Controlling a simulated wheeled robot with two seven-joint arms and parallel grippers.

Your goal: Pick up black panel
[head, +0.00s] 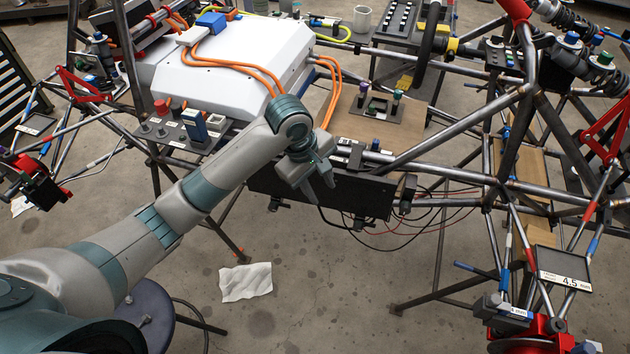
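A long black panel (352,196) hangs upright along the near side of the tube chassis, below a tube, in the middle of the head view. My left gripper (320,194) is in front of its left half, pointing down. Its two fingers look spread apart with nothing clearly between them. I cannot tell whether they touch the panel. The gripper hides part of the panel's top edge. A smaller dark panel (562,262) with a "4.5" label sits at the lower right of the chassis. My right gripper is not in view.
A white battery box (235,65) with orange cables stands behind my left arm. Thin black and red wires (425,215) hang right of the black panel. Steel tubes (450,128) cross at the right. A white paper (246,282) lies on open floor.

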